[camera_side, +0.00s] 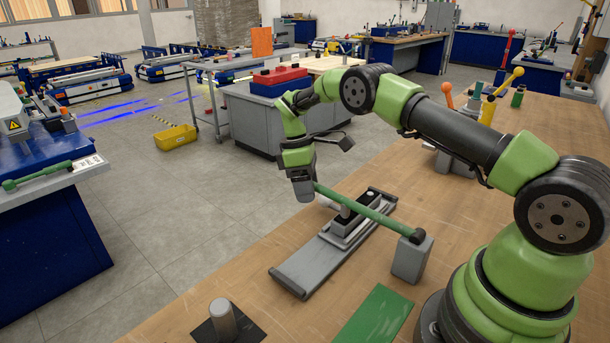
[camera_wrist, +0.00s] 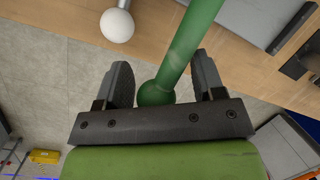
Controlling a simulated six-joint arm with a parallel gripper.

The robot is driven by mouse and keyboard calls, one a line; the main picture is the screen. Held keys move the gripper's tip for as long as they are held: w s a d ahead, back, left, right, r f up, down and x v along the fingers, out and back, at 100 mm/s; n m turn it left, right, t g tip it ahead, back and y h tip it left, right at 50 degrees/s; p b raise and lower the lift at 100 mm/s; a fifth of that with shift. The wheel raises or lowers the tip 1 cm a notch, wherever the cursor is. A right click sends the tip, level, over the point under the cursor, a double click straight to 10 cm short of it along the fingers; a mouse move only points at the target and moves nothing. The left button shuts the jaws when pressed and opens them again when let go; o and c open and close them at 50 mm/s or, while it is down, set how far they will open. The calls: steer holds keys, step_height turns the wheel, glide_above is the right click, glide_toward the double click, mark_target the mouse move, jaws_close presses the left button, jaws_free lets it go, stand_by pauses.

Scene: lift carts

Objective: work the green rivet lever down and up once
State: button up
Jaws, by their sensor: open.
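The green rivet lever (camera_side: 365,212) runs from a grey block (camera_side: 411,260) on the wooden bench, up and left in the side view, over a grey riveting fixture (camera_side: 330,245). Its free end is at my gripper (camera_side: 303,190). In the wrist view the lever (camera_wrist: 187,45) ends in a green ball that sits between the two dark jaws of my gripper (camera_wrist: 163,78). The jaws are open, with a gap on each side of the lever. A white ball knob (camera_wrist: 117,25) is beyond the left jaw; in the side view it is mostly hidden behind the lever.
A green plate (camera_side: 375,316) and a grey peg (camera_side: 222,320) on a black base lie at the bench front. Colored levers (camera_side: 488,108) stand at the back right. A blue cabinet (camera_side: 50,245) is at the left.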

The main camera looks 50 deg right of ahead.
steer(key=shift+v, duration=3.35)
steer(key=shift+r, duration=0.1)
